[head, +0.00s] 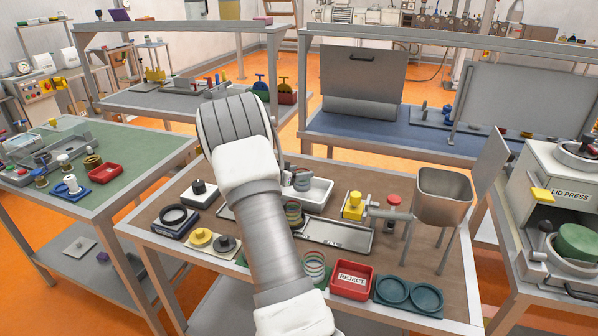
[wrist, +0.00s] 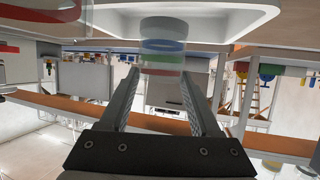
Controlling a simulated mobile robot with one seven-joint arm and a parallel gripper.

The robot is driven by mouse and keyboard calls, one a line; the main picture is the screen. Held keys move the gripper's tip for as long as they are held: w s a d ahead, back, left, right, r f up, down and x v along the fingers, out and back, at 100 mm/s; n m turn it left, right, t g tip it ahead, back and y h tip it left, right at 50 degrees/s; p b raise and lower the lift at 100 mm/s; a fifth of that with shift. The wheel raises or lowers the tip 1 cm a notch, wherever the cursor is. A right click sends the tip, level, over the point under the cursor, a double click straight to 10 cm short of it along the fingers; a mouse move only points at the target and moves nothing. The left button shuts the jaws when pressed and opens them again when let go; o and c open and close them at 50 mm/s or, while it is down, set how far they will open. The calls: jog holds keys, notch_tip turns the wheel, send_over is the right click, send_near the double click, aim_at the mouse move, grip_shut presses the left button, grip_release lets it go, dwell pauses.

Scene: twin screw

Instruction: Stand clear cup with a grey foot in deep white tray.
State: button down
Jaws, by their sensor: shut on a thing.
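My gripper (wrist: 163,78) is shut on the clear cup (wrist: 163,48), which has coloured bands and a grey foot (wrist: 165,24). The wrist view is upside down, so the foot points down, towards the deep white tray (wrist: 225,22). In the head view the tray (head: 321,192) stands at the back middle of the brown bench, partly behind my arm. The cup's grey part (head: 302,180) shows within the tray's outline, beside my arm. My fingers are mostly hidden there. I cannot tell whether the foot touches the tray floor.
Banded clear cups (head: 293,213) (head: 314,264) stand nearer on the bench. A shallow metal tray (head: 345,235) lies in front of the white tray. A yellow valve block (head: 353,206) and a metal hopper (head: 443,195) stand to the right. A red reject bin (head: 352,281) is at the front.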

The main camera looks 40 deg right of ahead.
aim_at(299, 188)
jog(key=shift+f+b, duration=0.55)
jog(key=shift+f, duration=1.1)
dwell(0.6)
grip_release()
jog(key=shift+r, duration=0.15)
dwell(0.5)
notch_tip(299, 188, up, 7)
jog(key=p, duration=0.7)
dwell(0.5)
